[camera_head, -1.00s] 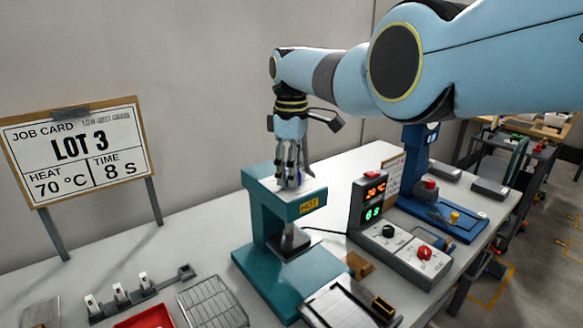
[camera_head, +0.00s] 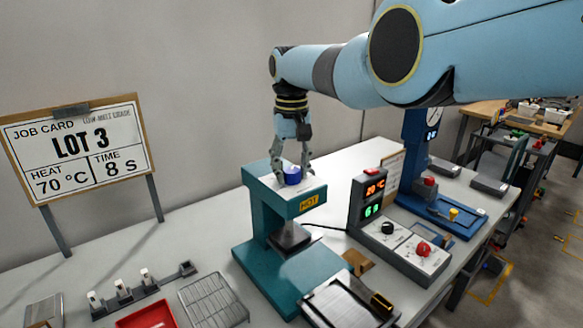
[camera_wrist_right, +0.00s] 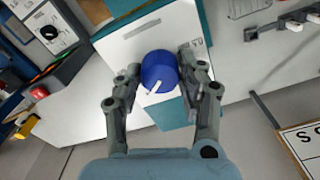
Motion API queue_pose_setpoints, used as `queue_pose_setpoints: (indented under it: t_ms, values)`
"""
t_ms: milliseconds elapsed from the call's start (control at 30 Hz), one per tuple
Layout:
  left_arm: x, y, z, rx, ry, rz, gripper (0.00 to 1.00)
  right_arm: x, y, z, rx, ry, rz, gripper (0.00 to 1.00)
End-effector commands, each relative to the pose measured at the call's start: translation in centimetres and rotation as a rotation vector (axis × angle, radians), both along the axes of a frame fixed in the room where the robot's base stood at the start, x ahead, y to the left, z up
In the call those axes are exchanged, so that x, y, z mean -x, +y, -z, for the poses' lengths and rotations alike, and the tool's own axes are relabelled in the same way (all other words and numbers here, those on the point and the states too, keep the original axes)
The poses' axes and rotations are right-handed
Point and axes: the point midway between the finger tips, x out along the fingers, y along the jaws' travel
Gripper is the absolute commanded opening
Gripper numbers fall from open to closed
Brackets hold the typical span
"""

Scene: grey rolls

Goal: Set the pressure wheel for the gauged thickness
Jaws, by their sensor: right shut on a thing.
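The blue pressure wheel (camera_head: 292,175) sits on top of the teal press (camera_head: 262,222), which bears a yellow HOT label. In the right wrist view the wheel (camera_wrist_right: 159,72) is a round blue knob with a white pointer mark. My right gripper (camera_head: 292,172) reaches down from above with its fingers on either side of the wheel. In the right wrist view the fingertips (camera_wrist_right: 160,78) close on the wheel's sides. My left gripper is out of view.
A job card board (camera_head: 78,150) reads LOT 3, 70 °C, 8 s. A control box (camera_head: 400,245) with a lit display and black and red knobs stands right of the press. A blue gauge stand (camera_head: 425,185) is behind it. A wire rack (camera_head: 212,300) and red tray (camera_head: 147,316) lie in front.

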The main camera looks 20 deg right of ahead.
Motion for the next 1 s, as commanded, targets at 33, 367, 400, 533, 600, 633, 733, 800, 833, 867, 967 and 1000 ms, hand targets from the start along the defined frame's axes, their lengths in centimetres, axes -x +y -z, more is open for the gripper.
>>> queue_pose_setpoints:
  t_ms: [33, 367, 400, 533, 600, 633, 733, 800, 833, 867, 967, 1000]
  values:
    - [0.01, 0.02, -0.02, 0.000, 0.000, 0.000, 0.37, -0.03, 0.01, -0.03, 0.000, -0.001, 0.041, 0.07]
    - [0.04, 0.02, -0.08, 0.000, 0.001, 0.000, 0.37, -0.04, 0.01, -0.04, -0.001, -0.001, 0.355, 0.07]
    - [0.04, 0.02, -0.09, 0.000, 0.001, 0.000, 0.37, -0.04, 0.01, -0.04, -0.001, -0.001, 0.392, 0.07]
    - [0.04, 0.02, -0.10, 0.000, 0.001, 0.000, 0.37, -0.04, 0.01, -0.04, -0.001, -0.001, 0.514, 0.07]
    - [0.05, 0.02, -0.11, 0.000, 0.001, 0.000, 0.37, -0.04, 0.01, -0.03, -0.001, -0.001, 0.576, 0.07]
    - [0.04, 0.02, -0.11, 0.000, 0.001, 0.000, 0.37, -0.04, 0.01, -0.03, -0.001, -0.001, 0.603, 0.07]
    - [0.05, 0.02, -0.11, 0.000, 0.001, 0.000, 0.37, -0.04, 0.01, -0.04, -0.001, -0.001, 0.683, 0.07]
    - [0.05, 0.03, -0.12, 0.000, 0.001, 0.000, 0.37, -0.04, 0.01, -0.03, -0.001, -0.001, 0.733, 0.07]
    - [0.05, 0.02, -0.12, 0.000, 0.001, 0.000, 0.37, -0.04, 0.01, -0.03, -0.001, -0.001, 0.754, 0.07]
    - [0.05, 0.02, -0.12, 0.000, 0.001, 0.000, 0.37, -0.04, 0.02, -0.04, -0.001, -0.001, 0.773, 0.07]
    - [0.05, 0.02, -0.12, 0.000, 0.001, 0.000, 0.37, -0.04, 0.02, -0.04, -0.001, -0.001, 0.828, 0.07]
    - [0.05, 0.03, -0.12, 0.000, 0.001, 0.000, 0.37, -0.04, 0.02, -0.04, -0.001, -0.001, 0.848, 0.07]
